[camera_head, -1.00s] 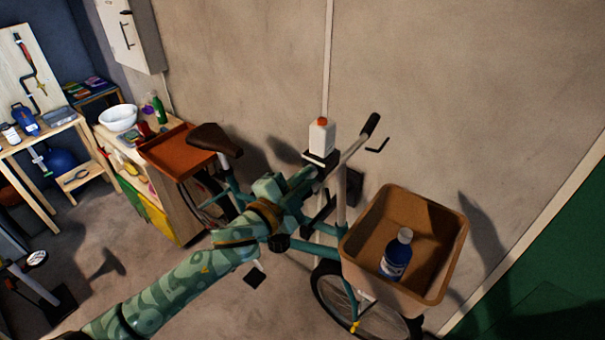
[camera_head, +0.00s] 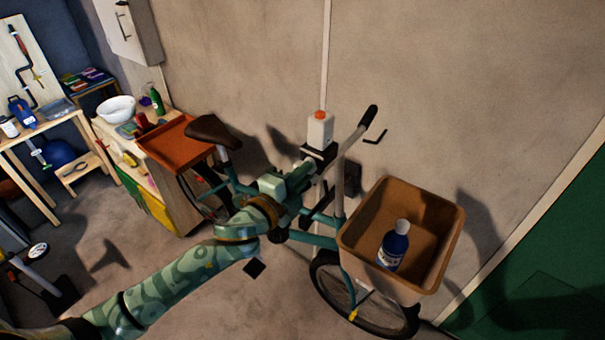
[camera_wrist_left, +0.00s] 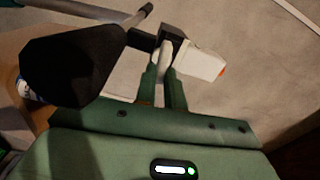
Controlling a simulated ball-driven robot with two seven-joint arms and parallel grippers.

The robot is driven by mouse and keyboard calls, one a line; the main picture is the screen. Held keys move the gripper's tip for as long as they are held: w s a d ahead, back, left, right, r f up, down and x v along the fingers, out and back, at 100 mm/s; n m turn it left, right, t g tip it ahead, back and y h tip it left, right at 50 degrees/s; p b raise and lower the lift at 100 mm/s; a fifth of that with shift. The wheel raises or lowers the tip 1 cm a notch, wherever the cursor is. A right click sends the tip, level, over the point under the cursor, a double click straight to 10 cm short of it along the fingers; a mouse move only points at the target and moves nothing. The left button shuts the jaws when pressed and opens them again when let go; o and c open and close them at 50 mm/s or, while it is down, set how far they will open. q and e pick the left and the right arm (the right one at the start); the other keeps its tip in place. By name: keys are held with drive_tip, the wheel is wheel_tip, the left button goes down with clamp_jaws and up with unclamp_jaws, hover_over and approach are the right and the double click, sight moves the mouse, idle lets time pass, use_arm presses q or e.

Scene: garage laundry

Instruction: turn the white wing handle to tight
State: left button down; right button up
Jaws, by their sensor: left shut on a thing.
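The white wing handle (camera_wrist_left: 162,58) shows in the left wrist view as a small pale piece between my fingertips, against a black mount (camera_wrist_left: 172,38). My left gripper (camera_wrist_left: 163,76) is shut on it. In the head view my left gripper (camera_head: 309,166) reaches the black mount below a white bottle with an orange cap (camera_head: 319,130), at the bicycle's handlebar. The handle itself is hidden there by the gripper and mount. The white bottle also shows in the left wrist view (camera_wrist_left: 200,64), just right of the fingers. My right gripper is not in view.
The bicycle has a brown basket (camera_head: 452,235) in front holding a blue bottle (camera_head: 393,247). Its handlebar grip (camera_head: 369,117) is close by, with the wall behind. A workbench (camera_head: 50,125) and an orange tray (camera_head: 182,143) stand left.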

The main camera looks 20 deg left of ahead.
use_arm(q)
drive_tip(key=c, duration=1.5)
unclamp_jaws()
drive_tip(key=b+v, duration=0.4)
drive_tip(key=v, duration=1.2)
drive_tip(key=shift+s+b, duration=0.15)
drive_tip(key=shift+b, duration=0.15)
